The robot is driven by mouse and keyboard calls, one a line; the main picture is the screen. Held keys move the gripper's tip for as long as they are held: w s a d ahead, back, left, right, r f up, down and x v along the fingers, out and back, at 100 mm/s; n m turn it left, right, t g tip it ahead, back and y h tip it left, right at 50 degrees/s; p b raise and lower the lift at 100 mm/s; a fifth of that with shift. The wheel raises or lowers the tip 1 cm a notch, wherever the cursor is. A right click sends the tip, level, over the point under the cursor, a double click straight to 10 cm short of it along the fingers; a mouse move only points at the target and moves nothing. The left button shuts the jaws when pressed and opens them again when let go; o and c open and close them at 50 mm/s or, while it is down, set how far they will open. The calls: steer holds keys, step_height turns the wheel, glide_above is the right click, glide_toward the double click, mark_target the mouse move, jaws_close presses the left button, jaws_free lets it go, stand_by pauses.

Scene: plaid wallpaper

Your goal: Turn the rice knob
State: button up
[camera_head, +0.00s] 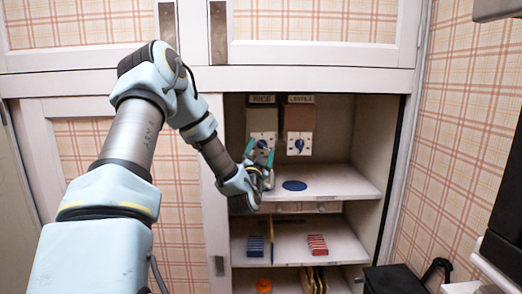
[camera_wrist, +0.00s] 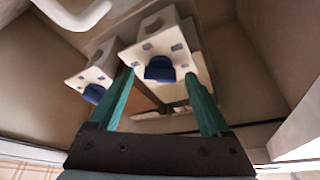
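The rice dispenser (camera_head: 263,121) hangs on the left in the upper cabinet shelf, under a "RICE" label. Its white face carries a blue knob (camera_head: 263,144), which also shows in the wrist view (camera_wrist: 160,69). My gripper (camera_head: 259,149) is in front of this face, with its green fingers spread and nothing between them that I can see held. In the wrist view, my gripper (camera_wrist: 160,78) has one fingertip on each side of the knob in the picture. I cannot tell whether either finger touches it.
The lentils dispenser (camera_head: 300,118) with its own blue knob (camera_head: 299,145) hangs close on the right. A blue disc (camera_head: 294,185) lies on the shelf below. Blue packs (camera_head: 256,245) and red packs (camera_head: 317,244) stand on the lower shelf. The cabinet's right side wall (camera_head: 371,145) bounds the space.

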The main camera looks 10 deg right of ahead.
jaws_close()
stand_by(0.4)
